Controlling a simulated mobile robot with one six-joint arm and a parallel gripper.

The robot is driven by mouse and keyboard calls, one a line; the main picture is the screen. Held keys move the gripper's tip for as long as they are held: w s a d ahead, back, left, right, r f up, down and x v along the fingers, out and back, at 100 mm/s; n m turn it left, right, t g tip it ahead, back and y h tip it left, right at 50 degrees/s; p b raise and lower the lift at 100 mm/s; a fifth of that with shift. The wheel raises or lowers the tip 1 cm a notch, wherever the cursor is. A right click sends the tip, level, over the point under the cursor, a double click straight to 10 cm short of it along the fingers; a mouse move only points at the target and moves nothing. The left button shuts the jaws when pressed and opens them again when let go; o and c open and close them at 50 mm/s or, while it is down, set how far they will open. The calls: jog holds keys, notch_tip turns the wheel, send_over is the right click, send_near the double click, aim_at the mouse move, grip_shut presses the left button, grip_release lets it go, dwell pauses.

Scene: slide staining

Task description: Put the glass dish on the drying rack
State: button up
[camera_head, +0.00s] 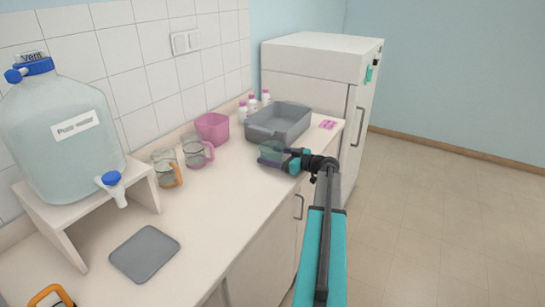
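A small pale-green, see-through glass dish (271,150) with a dark purplish lower part is at the counter's right side, just in front of the grey basin. My gripper (277,156), dark with teal parts, reaches in from the right and is right at the dish, overlapping it in the picture. The fingertips are too small and too merged with the dish to tell whether they are closed on it. I cannot tell whether the dish rests on the counter or is held just above it. I cannot make out a drying rack for certain.
A grey basin (259,133) stands behind the dish, with white bottles (253,104) behind it. A flat grey mat (145,253) lies in front. The middle counter is clear.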

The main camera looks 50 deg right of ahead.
jog(key=o, duration=0.9)
jog(key=shift+o, duration=0.2)
jog(key=shift+r+p, duration=0.25)
jog(key=shift+p, duration=0.2)
jog(key=b+v, duration=0.3)
jog(key=v, duration=0.9)
jog(key=shift+f, duration=0.1)
